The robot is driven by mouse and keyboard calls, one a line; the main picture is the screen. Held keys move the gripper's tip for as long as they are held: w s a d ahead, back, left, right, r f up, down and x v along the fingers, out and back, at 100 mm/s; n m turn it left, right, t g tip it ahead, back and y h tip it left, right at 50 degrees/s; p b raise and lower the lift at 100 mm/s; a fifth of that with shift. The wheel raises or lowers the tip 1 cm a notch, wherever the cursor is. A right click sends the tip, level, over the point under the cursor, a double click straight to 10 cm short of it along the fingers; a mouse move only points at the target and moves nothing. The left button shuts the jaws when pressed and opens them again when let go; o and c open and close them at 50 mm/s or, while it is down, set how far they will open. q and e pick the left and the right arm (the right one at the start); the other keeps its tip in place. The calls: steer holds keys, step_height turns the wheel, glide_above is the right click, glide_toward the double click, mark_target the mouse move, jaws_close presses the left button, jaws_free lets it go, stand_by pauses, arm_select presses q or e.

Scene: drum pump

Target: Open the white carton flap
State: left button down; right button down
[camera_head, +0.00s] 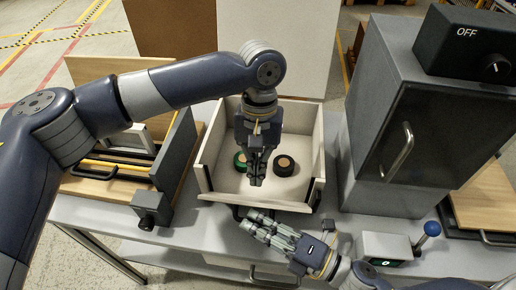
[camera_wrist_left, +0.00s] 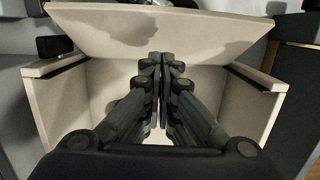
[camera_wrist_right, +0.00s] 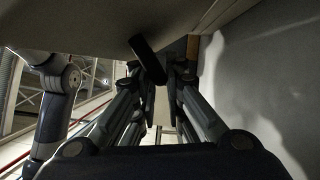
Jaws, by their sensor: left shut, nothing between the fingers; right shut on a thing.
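An open cream-white box (camera_head: 211,150) stands in the middle of the table, with a front panel (camera_head: 262,203) that bears a dark handle (camera_head: 237,211). In the left wrist view this pale panel (camera_wrist_left: 205,40) looks tilted. My left gripper (camera_head: 256,182) points down inside the box, shut and empty, just behind the panel. My right gripper (camera_head: 247,222) is at the front of the box, shut on the dark handle, which also shows in the right wrist view (camera_wrist_right: 147,60). The fingers partly hide the handle.
Two round pieces, one green-edged (camera_head: 240,161) and one black (camera_head: 284,166), lie in the box. A grey cabinet (camera_head: 400,120) stands right. A wooden tray (camera_head: 95,188) and a small dark block (camera_head: 152,207) are left. A tall white panel (camera_head: 280,45) stands behind.

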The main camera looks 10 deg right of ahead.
mark_target(254, 200)
arm_select(q)
steer(key=shift+s+a+f, duration=0.2)
steer(key=shift+s+f, duration=0.2)
steer(key=shift+s, duration=0.2)
steer(key=shift+s+a+f, duration=0.15)
steer(key=shift+s+f, duration=0.25)
steer(key=shift+s, duration=0.15)
arm_select(e)
steer(key=shift+w+d+f, duration=0.1)
steer(key=shift+f, duration=0.05)
arm_select(q)
steer(key=shift+s+a+f+t, duration=0.2)
steer(key=shift+s+f+t, duration=0.1)
steer(key=shift+s, duration=0.3)
steer(key=shift+s+f, duration=0.1)
arm_select(e)
steer(key=shift+w, duration=0.1)
arm_select(q)
steer(key=shift+f, duration=0.1)
arm_select(e)
steer(key=c, duration=1.7)
jaws_free()
steer(key=shift+r, duration=0.25)
